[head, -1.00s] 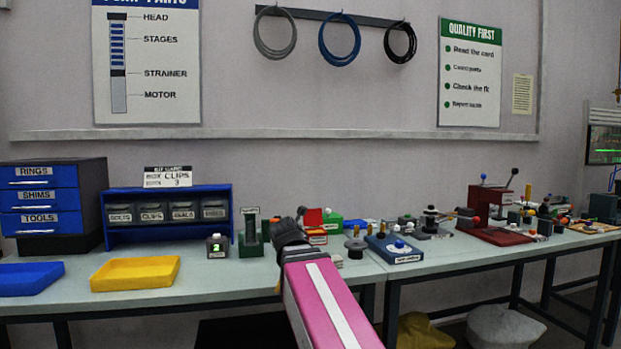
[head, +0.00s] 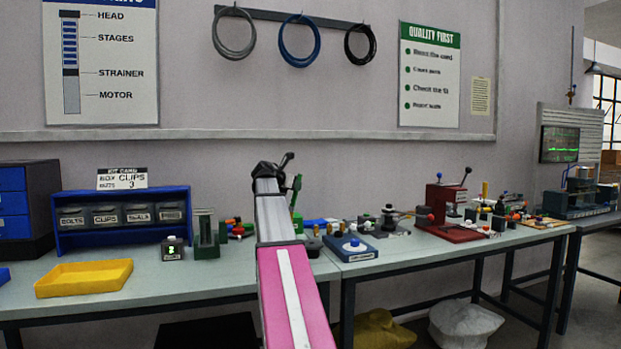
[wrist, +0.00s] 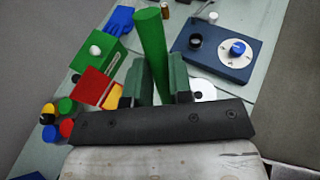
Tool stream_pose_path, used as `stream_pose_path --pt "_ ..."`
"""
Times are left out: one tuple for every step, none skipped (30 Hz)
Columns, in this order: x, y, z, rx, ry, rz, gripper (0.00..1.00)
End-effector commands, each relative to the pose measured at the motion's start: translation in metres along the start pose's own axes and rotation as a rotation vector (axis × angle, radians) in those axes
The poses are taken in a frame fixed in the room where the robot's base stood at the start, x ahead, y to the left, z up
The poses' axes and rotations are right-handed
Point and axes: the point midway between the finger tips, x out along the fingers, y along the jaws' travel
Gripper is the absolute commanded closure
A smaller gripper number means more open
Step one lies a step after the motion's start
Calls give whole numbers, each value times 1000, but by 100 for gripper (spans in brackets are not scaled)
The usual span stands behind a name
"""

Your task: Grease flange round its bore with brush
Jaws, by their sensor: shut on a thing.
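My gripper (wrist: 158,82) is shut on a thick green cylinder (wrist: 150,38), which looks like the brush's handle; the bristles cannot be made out. In the head view a slim green piece (head: 297,186) stands up beside my gripper, above the bench.
A green box (wrist: 98,57) with a white knob and a red box (wrist: 95,88) stand left of my gripper. Several coloured caps (wrist: 66,107) sit nearer. A red press (head: 450,222) stands further right. A yellow tray (head: 85,279) lies left on clear bench.

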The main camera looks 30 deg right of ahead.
Motion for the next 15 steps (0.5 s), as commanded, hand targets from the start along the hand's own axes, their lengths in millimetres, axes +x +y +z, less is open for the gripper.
stream_pose_path --pt "16 -3 18 7 -6 -37 100" --pt "22 -6 25 10 -11 -56 100" --pt "30 -11 33 14 -15 -79 100" --pt "35 -14 38 16 -18 -95 100" --pt "39 -17 43 18 -21 -108 100" --pt "43 -20 48 20 -24 -123 100" --pt "46 -22 51 21 -25 -131 100" --pt "48 -24 53 23 -27 -138 100" --pt "50 -26 55 24 -28 -146 100" --pt "51 -27 56 24 -28 -150 100" --pt "52 -28 56 24 -29 -152 100" --pt "53 -29 56 24 -29 -154 100" --pt "53 -29 55 24 -29 -155 100" --pt "53 -29 54 24 -29 -155 100" --pt "54 -29 52 24 -29 -154 100"
